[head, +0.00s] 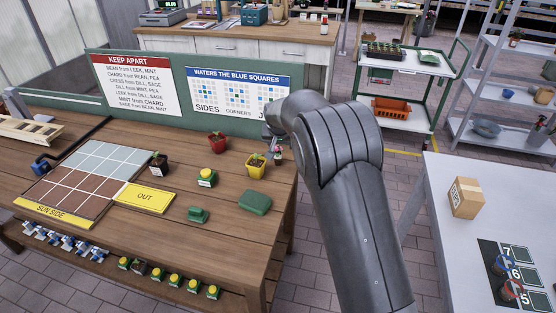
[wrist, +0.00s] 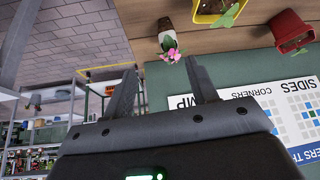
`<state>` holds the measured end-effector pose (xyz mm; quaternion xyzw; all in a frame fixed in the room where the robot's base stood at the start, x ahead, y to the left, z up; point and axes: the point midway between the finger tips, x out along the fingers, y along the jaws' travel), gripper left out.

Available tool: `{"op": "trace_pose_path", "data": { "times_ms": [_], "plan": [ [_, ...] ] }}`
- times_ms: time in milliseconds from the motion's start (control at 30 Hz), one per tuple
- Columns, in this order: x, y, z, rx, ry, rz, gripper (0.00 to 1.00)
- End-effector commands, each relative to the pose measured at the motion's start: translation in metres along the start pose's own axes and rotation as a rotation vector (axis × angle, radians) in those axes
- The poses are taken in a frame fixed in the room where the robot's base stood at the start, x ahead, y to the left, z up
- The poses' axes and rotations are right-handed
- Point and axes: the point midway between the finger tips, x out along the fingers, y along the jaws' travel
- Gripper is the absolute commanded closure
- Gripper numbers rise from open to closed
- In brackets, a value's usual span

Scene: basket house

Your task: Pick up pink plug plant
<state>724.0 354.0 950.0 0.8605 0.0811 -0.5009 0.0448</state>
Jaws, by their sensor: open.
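The pink plug plant has pink flowers and green leaves in a small dark and whitish pot (wrist: 167,30), and lies ahead of my fingertips in the wrist view. In the head view the plant (head: 278,157) stands at the bench's right end, beside the yellow pot (head: 256,168). My gripper (wrist: 162,68) is open and empty, with the pink flowers showing just beyond and between its two fingertips. I cannot tell whether they touch. In the head view my gripper (head: 272,138) is small and partly hidden by my arm, close to the plant.
A red pot (head: 217,145) and a dark pot (head: 159,165) with seedlings stand on the wooden bench. A green board (head: 135,75) with signs rises along its back edge. A yellow OUT card (head: 145,197), a planting grid (head: 88,170) and green items (head: 255,202) lie nearby.

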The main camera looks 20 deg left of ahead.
Motion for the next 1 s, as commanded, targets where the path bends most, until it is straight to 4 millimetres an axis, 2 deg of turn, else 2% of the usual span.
{"op": "trace_pose_path", "data": {
  "times_ms": [100, 200, 500, 767, 1000],
  "plan": [
    [0.014, -0.012, 0.002, -0.01, 0.003, -0.001, 0.47],
    [0.024, -0.015, 0.003, -0.011, 0.002, 0.0, 0.47],
    [0.065, -0.015, 0.002, -0.012, 0.003, -0.001, 0.47],
    [0.081, -0.014, 0.001, -0.011, 0.003, -0.001, 0.47],
    [0.112, -0.013, -0.003, -0.011, 0.002, 0.0, 0.47]
  ]
}}
